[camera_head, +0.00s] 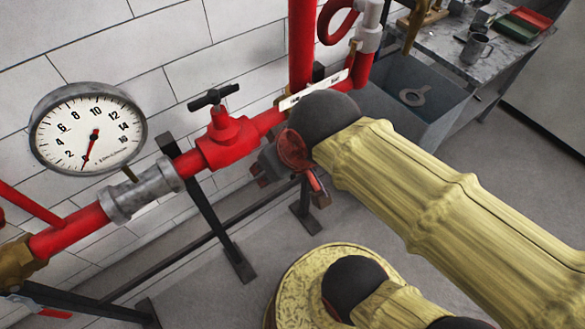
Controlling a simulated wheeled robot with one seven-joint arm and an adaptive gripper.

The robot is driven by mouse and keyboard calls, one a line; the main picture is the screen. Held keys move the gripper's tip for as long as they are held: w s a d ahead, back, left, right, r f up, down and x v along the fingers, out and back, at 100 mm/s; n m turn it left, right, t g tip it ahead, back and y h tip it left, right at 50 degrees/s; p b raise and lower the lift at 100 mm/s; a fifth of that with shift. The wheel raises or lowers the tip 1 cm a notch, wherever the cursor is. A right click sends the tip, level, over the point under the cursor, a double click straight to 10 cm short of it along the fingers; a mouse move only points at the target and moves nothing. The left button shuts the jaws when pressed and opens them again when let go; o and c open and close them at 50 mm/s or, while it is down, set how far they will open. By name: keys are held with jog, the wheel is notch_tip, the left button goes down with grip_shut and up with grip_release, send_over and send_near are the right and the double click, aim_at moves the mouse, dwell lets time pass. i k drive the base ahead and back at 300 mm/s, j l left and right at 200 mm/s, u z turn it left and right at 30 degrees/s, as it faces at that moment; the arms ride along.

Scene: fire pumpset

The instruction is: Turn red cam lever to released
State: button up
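A small red piece shaped like a lever (317,183) hangs below the pipe, beside a red round part (293,149) at the dark ball joint of my arm. I cannot tell whether this piece is the cam lever. Dark grey parts show just left of it, partly covered by my arm, and I cannot tell whether they are a coupling or my gripper. No fingertips can be made out. My yellow-sleeved arm comes in from the lower right and hides what lies behind it. Another red lever-like piece (52,313) lies at the lower left edge.
A red pipe runs diagonally with a round pressure gauge (88,130), a grey coupling (141,190) and a red valve with black handle (226,136). A brass fitting (15,264) is at far left. A grey bin (430,85) and cluttered workbench (478,69) stand upper right. Floor at right is clear.

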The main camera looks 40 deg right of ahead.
aim_at(350, 60)
jog(key=z, duration=1.3)
